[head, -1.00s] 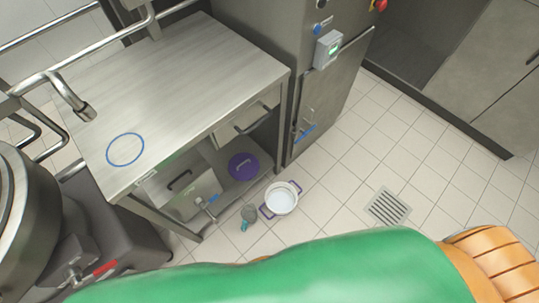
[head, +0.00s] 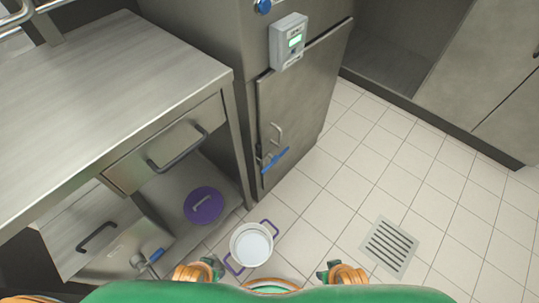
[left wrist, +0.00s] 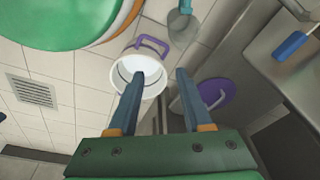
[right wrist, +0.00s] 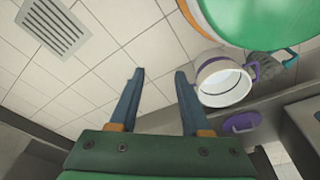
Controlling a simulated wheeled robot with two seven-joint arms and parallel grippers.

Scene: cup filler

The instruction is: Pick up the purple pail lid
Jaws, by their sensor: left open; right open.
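The purple pail lid (head: 203,205) is round with a grey handle and lies on the low shelf under the steel table. It also shows in the left wrist view (left wrist: 214,97), right of the fingers, and partly in the right wrist view (right wrist: 241,122). A white pail (head: 251,245) with purple handles stands open on the floor beside the shelf. My left gripper (left wrist: 156,75) is open and empty, its fingers overlapping the pail in view. In the head view it (head: 214,268) is left of the pail, apart from the lid. My right gripper (right wrist: 159,75) is open and empty above the floor tiles.
A steel box with a dark handle (head: 97,236) and a blue-handled valve (head: 152,257) sits left of the lid. The table top (head: 90,90) and its drawer (head: 165,145) overhang the shelf. A cabinet door (head: 295,110) stands behind. Tiled floor around the drain (head: 388,246) is clear.

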